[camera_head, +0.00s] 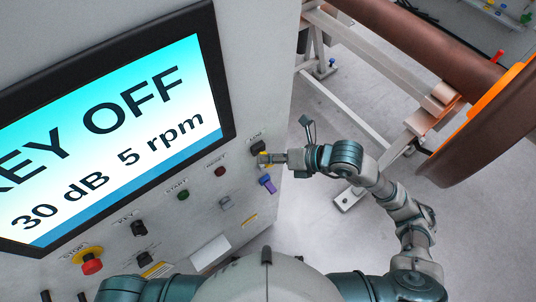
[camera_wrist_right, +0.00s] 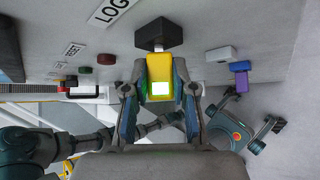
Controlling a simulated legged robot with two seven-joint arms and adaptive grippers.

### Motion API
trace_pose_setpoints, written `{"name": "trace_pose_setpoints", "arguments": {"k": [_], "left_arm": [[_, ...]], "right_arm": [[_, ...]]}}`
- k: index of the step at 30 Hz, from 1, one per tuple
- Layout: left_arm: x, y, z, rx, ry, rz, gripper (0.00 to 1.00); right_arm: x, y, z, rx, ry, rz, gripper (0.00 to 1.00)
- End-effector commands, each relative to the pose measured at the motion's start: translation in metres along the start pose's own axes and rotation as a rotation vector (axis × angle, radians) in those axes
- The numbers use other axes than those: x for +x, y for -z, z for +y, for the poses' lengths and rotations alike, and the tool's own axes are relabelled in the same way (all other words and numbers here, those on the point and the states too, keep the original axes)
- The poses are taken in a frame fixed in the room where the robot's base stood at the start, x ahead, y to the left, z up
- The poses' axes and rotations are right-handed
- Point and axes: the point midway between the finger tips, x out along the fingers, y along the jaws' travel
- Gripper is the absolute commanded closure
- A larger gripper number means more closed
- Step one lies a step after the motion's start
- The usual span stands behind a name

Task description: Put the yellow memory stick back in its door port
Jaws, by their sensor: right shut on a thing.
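The yellow memory stick (camera_wrist_right: 160,72) is between the two fingers of my right gripper (camera_wrist_right: 159,90), which is shut on it. A pale glowing patch shows on its near face. Its far end is at the black door port (camera_wrist_right: 163,34) beside the LOG label (camera_wrist_right: 112,10). I cannot tell whether it touches or enters the port. In the head view, a bit of the yellow stick (camera_head: 263,158) shows at the tips of my right gripper (camera_head: 267,159), just below the black port (camera_head: 257,147). My left gripper is not in view.
A purple stick (camera_head: 267,183) in another port and a grey port (camera_head: 225,202) are close by on the door. The RESET button (camera_head: 220,171), START button (camera_head: 183,195) and red stop button (camera_head: 92,263) line the panel below the screen (camera_head: 110,130). A wheelset (camera_head: 490,120) stands right.

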Motion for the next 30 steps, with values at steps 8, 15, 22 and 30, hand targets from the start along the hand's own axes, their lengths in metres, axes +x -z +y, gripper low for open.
{"name": "trace_pose_setpoints", "arguments": {"k": [8,15,22,30], "left_arm": [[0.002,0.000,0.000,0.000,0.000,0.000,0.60],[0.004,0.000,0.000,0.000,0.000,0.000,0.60],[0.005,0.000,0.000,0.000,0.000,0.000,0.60],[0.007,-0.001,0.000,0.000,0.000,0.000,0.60]], "right_arm": [[-0.005,0.010,-0.002,0.004,0.003,0.009,1.00],[-0.010,0.015,-0.002,0.003,0.002,0.006,1.00],[-0.015,0.021,-0.002,0.003,0.001,0.005,1.00],[-0.021,0.026,-0.002,0.002,0.002,0.003,1.00]]}}
